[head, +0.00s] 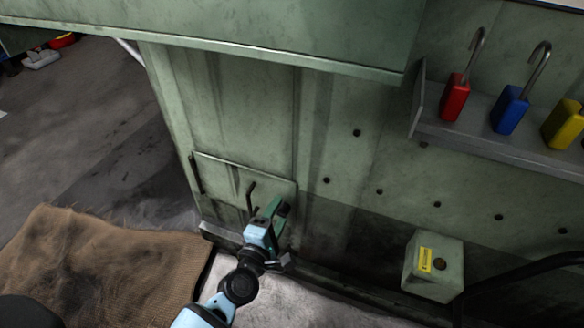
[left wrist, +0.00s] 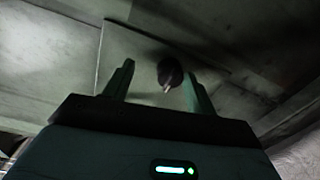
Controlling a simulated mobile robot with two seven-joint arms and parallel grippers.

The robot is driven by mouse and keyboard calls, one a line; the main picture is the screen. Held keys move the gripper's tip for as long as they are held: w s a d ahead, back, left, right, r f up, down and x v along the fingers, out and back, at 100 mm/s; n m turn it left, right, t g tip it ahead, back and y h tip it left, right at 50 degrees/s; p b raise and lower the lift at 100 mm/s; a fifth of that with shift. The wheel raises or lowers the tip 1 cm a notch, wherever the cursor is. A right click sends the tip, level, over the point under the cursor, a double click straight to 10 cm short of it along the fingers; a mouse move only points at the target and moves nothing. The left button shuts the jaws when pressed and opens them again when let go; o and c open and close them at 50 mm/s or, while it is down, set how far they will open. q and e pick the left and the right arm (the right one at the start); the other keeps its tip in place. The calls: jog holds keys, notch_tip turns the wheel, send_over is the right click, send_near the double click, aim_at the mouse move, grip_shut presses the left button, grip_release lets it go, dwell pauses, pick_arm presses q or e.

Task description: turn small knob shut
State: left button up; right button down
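The small knob (left wrist: 170,72) is dark and rounded, with a small light mark at its lower edge. It sits on a flat green-grey panel (left wrist: 140,45) in the left wrist view. In the head view the panel (head: 222,178) is low on the machine's side, and a dark knob (head: 284,209) shows at its right, by my gripper's tip. My left gripper (head: 272,207) reaches toward it. In the left wrist view the gripper (left wrist: 158,78) is open, with one finger on each side of the knob and visible gaps. Contact is not seen. My right gripper is not in view.
A ledge (head: 270,58) overhangs above. A box with a yellow label (head: 433,267) is at lower right. Padlocks stand on a shelf (head: 500,140). A brown mat (head: 110,260) lies at left.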

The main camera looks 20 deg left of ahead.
pick_arm(q)
jog(key=s+r+p, duration=0.1)
jog(key=s+p, duration=0.1)
jog(key=s, duration=0.6)
jog(key=shift+s+a+r, duration=0.15)
jog(key=shift+s, duration=0.1)
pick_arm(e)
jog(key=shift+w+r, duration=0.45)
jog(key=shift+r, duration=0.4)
pick_arm(q)
jog(key=shift+a, duration=0.15)
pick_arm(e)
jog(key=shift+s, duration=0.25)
